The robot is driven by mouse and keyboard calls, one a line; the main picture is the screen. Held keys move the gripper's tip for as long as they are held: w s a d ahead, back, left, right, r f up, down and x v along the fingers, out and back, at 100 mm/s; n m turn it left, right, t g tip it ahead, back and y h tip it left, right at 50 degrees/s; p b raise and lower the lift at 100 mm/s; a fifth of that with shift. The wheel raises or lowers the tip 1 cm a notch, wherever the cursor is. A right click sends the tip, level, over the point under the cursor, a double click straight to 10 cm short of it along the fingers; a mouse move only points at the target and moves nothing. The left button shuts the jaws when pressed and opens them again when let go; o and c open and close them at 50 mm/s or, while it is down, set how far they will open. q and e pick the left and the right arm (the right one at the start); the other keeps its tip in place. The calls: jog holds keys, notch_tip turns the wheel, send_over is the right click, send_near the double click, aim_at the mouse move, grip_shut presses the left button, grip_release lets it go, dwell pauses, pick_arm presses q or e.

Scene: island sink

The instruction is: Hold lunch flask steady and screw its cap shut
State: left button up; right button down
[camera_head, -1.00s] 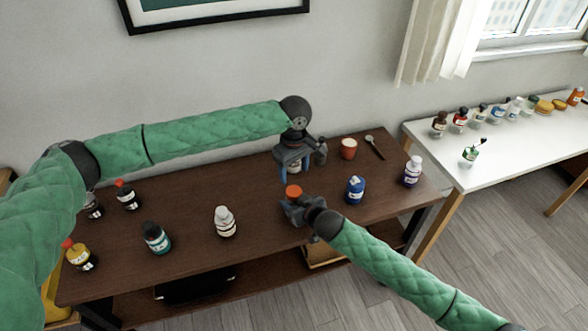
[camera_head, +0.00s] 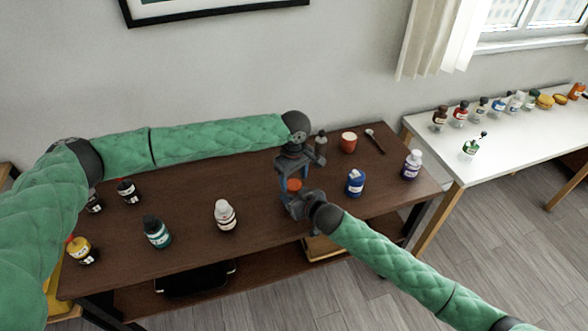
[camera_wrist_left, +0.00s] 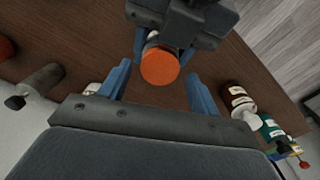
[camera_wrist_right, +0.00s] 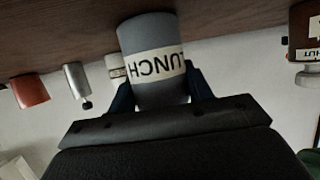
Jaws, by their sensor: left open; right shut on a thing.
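The lunch flask is a grey cylinder (camera_wrist_right: 150,42) with a white band reading LUNCH, upside down in the right wrist view. Its orange cap (camera_wrist_left: 160,67) sits on its top and also shows in the head view (camera_head: 295,184). How far it is screwed on cannot be told. My right gripper (camera_wrist_right: 161,88) is shut on the flask body, at the table's front half. My left gripper (camera_wrist_left: 160,85) is open, pointing down over the flask. Its fingers stand on either side of the cap with gaps. In the head view, the left gripper (camera_head: 293,188) and right gripper (camera_head: 301,201) hide most of the flask.
A blue jar (camera_head: 355,184) and a purple-labelled bottle (camera_head: 411,166) stand to the right. An orange-red cup (camera_head: 349,142), grey bottle (camera_head: 320,140) and spoon (camera_head: 376,141) are behind. A white-capped bottle (camera_head: 225,217) and teal-labelled bottle (camera_head: 157,233) stand left. The brown table (camera_head: 190,195) is clear between.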

pick_arm(q)
jog(key=shift+f, duration=0.9)
jog(key=c, duration=1)
jog(key=m, duration=0.9)
jog(key=shift+m, duration=0.4)
jog(key=o, duration=1.1)
